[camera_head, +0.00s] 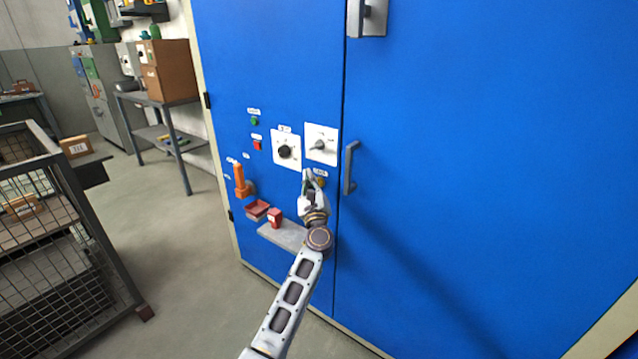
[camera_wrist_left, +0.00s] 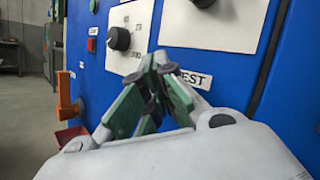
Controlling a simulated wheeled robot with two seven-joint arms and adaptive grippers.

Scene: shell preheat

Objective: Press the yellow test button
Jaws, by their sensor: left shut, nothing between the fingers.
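The yellow test button (camera_head: 321,183) shows as a small yellowish spot on the blue cabinet door in the head view, just right of my left gripper's fingers. My left gripper (camera_head: 308,174) is shut and empty, in front of the door below the two white dial plates. In the left wrist view the closed fingertips (camera_wrist_left: 160,60) point at the panel beside the TEST label (camera_wrist_left: 190,78), which they partly cover. The button itself is hidden in that view. I cannot tell whether the fingers touch the door. My right gripper is not in view.
A black knob (camera_head: 284,151) and a grey lever switch (camera_head: 319,146) sit above. Green (camera_head: 254,121) and red (camera_head: 257,145) buttons are to the left. A door handle (camera_head: 349,168) stands out right of the gripper. An orange handle (camera_head: 240,180) and small shelf (camera_head: 284,236) are lower left.

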